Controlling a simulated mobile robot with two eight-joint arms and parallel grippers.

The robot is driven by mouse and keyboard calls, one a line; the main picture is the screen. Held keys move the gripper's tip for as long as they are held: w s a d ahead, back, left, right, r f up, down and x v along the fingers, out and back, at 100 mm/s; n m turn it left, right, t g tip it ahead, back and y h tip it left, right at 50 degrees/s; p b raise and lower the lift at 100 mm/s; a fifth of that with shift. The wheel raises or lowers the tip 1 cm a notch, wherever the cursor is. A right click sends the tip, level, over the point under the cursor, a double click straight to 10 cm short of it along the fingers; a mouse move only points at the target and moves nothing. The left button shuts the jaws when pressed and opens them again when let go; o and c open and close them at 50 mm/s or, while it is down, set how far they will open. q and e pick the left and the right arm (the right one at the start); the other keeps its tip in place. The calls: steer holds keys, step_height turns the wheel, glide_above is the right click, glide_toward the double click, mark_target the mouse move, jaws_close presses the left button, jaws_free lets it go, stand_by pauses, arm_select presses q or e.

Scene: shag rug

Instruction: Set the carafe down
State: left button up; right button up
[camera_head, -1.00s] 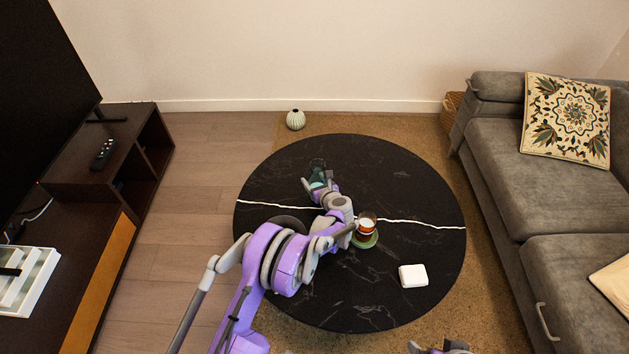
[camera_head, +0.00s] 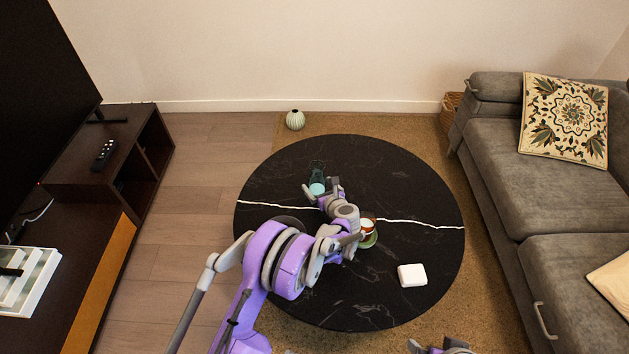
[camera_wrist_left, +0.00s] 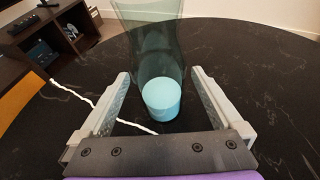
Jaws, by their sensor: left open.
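The carafe (camera_head: 317,180) is dark teal glass with light blue contents low inside. It stands upright on the black round table (camera_head: 420,180). In the left wrist view the carafe (camera_wrist_left: 160,60) is just beyond my fingers, and its top is cut off by the frame. My left gripper (camera_head: 321,189) is open, its fingers apart on the near side of the carafe, with a finger at either side in the wrist view (camera_wrist_left: 158,105). My right gripper (camera_head: 440,348) shows only in part at the bottom edge of the head view.
A glass with amber and white contents (camera_head: 368,224) stands on a green coaster (camera_head: 369,241) right beside my left wrist. A white square box (camera_head: 412,275) lies nearer on the table. The table's right side is clear. A grey sofa (camera_head: 500,170) borders the right.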

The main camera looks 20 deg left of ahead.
arm_select(q)
steer(key=v, duration=0.7)
steer(key=shift+s+d+r+p, duration=0.1)
steer(key=shift+s+r+p, duration=0.1)
steer(key=shift+p, duration=0.2)
step_height(320, 180, up, 17)
steer(key=m+t+h, duration=0.4)
steer(key=m+t, duration=0.1)
steer(key=m, duration=0.7)
glide_above(320, 187)
steer(key=s+d, duration=0.3)
steer(key=d, duration=0.2)
steer(key=s+d+r+m+h, duration=0.3)
steer(key=s+r+m+h, duration=0.35)
steer(key=m, duration=0.45)
steer(key=s+a+f+m+g, duration=0.2)
steer(key=s+m, duration=0.5)
steer(key=s, duration=0.4)
steer(key=s+a+f+m+g+y, duration=0.1)
steer(key=s+a+f+m+g, duration=0.2)
steer(key=s, duration=0.9)
steer(key=s+a+f+m+g+y, duration=0.1)
steer(key=s+f+m+g, duration=0.4)
steer(key=s+m, duration=0.5)
steer(key=shift+s+a+f+m+g, duration=0.35)
steer(key=shift+s+a+g, duration=0.25)
steer(key=shift+s+a, duration=0.25)
steer(key=shift+r, duration=0.2)
